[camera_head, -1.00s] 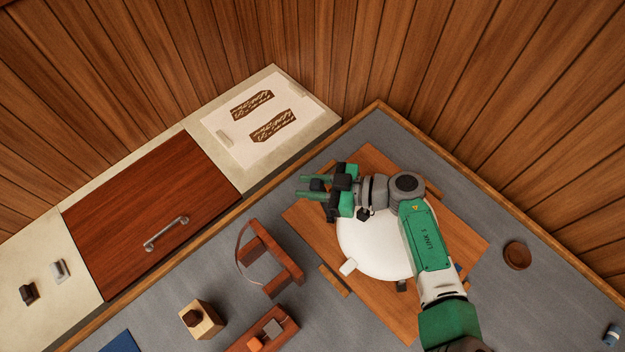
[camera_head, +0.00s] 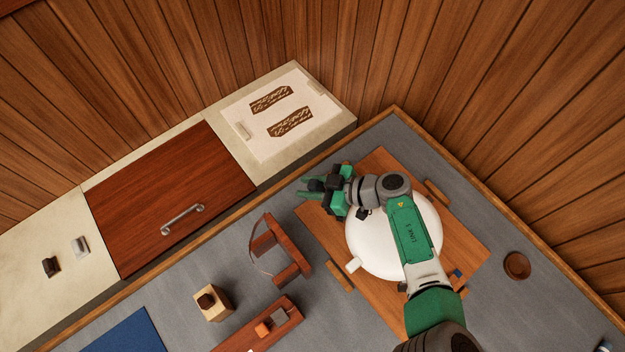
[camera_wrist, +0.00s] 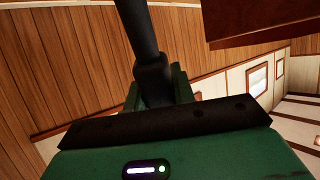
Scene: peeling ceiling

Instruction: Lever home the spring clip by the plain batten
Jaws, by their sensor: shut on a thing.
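A white round dome (camera_head: 385,250) sits on a wooden board (camera_head: 318,225) on the grey bench. A plain-looking wooden batten (camera_head: 341,277) lies along the board's lower-left edge, with a white clip-like tab (camera_head: 353,265) between it and the dome. Another batten (camera_head: 436,193) lies at the upper right. A blue piece (camera_head: 456,273) shows right of the dome. My gripper (camera_head: 308,188) is above the board's upper-left corner, away from the white tab. It is shut on a dark bar (camera_wrist: 140,35), which rises from the fingers in the wrist view. My arm hides part of the dome.
A round brown dish (camera_head: 516,265) is at the right. A handled red-brown panel (camera_head: 165,195) lies beyond the bench.

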